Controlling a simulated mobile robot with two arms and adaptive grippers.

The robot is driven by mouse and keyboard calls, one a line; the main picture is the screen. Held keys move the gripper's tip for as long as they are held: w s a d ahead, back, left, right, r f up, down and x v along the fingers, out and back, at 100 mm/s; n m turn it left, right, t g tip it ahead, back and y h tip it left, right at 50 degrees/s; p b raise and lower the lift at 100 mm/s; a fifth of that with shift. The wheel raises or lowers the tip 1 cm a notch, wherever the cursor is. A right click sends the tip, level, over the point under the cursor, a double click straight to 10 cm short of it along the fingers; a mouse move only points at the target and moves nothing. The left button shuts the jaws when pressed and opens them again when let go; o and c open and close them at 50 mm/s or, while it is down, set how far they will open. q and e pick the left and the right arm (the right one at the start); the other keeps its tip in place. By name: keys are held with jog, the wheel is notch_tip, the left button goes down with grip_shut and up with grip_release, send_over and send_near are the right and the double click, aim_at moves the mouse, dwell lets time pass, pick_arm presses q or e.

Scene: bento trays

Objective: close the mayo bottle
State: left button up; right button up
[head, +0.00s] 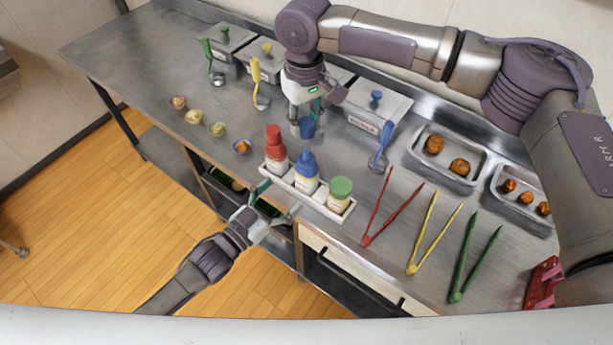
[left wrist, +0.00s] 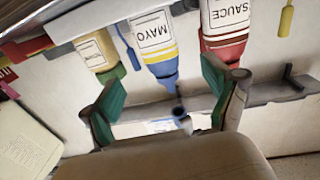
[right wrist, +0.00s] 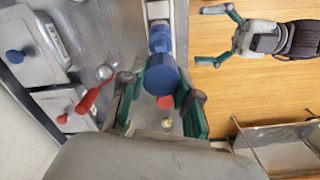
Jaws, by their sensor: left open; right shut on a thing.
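The mayo bottle (head: 307,178) stands upright in the middle of a white rack, its blue nozzle top uncovered. In the left wrist view it appears upside down with its MAYO label (left wrist: 152,32). My right gripper (head: 306,116) is shut on a blue cap (head: 306,128), held above the counter behind the rack. The cap shows between its fingers in the right wrist view (right wrist: 161,76). My left gripper (head: 278,200) is open at the rack's front side, its fingers apart and empty in the left wrist view. The cap is apart from the bottle.
The rack (head: 318,207) also holds a red-topped sauce bottle (head: 275,155) and a green-topped bottle (head: 340,194). Small bowls (head: 217,129) lie to the left. Red, yellow and green tongs (head: 434,232) lie to the right. Lidded containers (head: 376,104) line the back.

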aim_at(301, 177)
pick_arm(q)
jog(key=x, duration=0.9)
jog(key=shift+w+d, duration=0.1)
jog(key=shift+d, duration=0.05)
grip_shut()
pick_arm(e)
jog(key=shift+f, duration=2.55)
